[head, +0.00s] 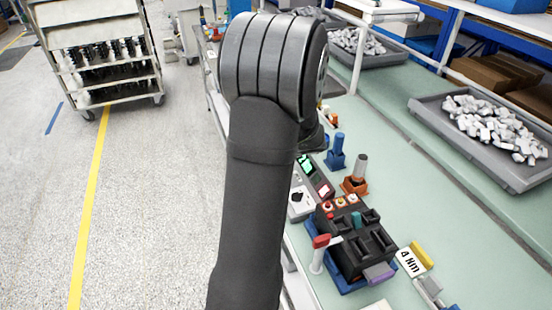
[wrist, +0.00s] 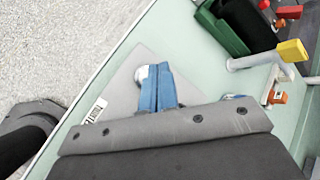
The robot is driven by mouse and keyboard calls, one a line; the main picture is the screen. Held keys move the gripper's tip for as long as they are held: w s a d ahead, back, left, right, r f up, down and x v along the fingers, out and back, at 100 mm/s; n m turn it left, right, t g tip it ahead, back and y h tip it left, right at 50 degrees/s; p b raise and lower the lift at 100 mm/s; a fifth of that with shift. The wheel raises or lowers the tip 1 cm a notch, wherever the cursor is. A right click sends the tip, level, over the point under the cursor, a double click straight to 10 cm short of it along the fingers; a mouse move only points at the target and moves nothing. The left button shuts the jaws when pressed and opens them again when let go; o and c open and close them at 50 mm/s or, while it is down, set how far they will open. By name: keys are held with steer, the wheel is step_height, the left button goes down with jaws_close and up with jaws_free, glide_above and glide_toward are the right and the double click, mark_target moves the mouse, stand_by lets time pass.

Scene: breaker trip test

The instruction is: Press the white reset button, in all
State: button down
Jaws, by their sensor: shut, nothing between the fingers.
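In the wrist view my gripper (wrist: 157,68) has its two blue fingers together, with nothing between them. They point over a flat grey panel (wrist: 116,88) that carries a barcode label. A round whitish knob or button (wrist: 142,74) shows right beside the left fingertip, partly covered by it; I cannot tell if they touch or if this is the reset button. A second round pale piece (wrist: 236,97) shows at the right, partly hidden by the gripper body. In the head view my arm hides the gripper and part of the bench.
In the head view a black fixture (head: 352,262) with red and orange buttons and a red-handled lever (head: 321,241) stands on the bench. A blue post (head: 336,150) stands behind it. In the wrist view a white lever with a yellow handle (wrist: 292,50) is at upper right.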

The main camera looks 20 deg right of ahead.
steer(key=shift+f, duration=0.1)
steer(key=shift+f, duration=0.35)
steer(key=shift+f, duration=0.5)
stand_by(0.8)
stand_by(0.3)
steer(key=shift+r, duration=0.95)
steer(key=shift+r, duration=2.5)
